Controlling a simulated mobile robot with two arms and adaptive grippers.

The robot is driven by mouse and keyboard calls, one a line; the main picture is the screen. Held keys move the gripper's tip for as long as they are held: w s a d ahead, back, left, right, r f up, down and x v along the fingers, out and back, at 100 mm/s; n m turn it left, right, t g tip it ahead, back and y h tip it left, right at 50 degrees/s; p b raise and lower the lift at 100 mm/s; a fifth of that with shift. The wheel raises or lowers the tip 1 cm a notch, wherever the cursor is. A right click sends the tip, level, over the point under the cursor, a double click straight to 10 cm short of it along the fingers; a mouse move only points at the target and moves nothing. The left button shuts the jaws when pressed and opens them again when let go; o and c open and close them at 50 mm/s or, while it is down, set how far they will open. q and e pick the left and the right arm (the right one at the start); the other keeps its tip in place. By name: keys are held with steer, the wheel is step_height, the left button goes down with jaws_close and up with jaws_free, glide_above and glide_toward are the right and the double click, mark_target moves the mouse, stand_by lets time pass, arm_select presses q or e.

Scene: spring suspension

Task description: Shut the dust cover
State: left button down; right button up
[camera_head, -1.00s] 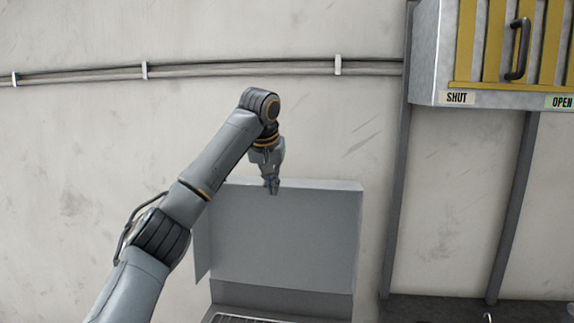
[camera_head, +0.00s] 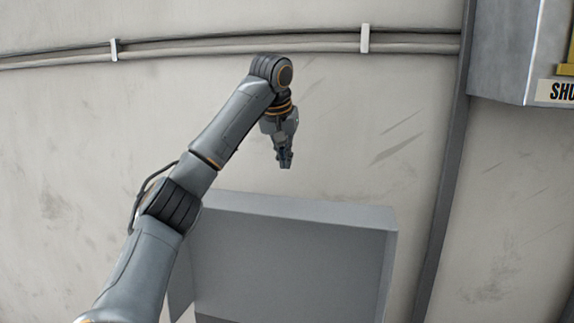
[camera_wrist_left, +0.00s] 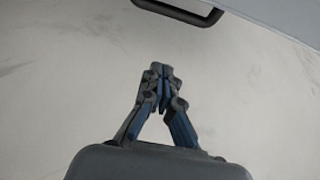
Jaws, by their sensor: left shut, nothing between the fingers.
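The dust cover (camera_head: 285,255) is a wide grey panel with a folded rim and side flaps. It stands raised against the pale wall, low in the head view. My left gripper (camera_head: 286,165) points down, shut and empty. In the picture it lies just above the cover's top edge, with a gap between them. The shut fingers also show in the left wrist view (camera_wrist_left: 160,75) against a plain pale surface. A dark bar handle (camera_wrist_left: 185,12) is at the top of that view by a grey surface; I cannot tell what it belongs to. My right gripper is out of view.
A pipe (camera_head: 230,48) runs along the wall behind my left arm. A grey upright post (camera_head: 446,170) stands right of the cover. A metal cabinet (camera_head: 505,50) with a cut-off label is at the upper right. The wall between cover and post is clear.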

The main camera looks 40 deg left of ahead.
arm_select(q)
steer(key=p+x, duration=0.2)
steer(key=x, duration=0.5)
steer(key=shift+a+f+p, duration=0.15)
steer(key=shift+a+p, duration=0.05)
steer(key=shift+p, duration=0.1)
steer(key=shift+s+d+f+p, duration=0.4)
steer(key=shift+s+d, duration=0.05)
steer(key=shift+s, duration=0.3)
steer(key=shift+s+d+f+p, duration=0.4)
steer(key=shift+s+d, duration=0.05)
steer(key=shift+s, duration=0.25)
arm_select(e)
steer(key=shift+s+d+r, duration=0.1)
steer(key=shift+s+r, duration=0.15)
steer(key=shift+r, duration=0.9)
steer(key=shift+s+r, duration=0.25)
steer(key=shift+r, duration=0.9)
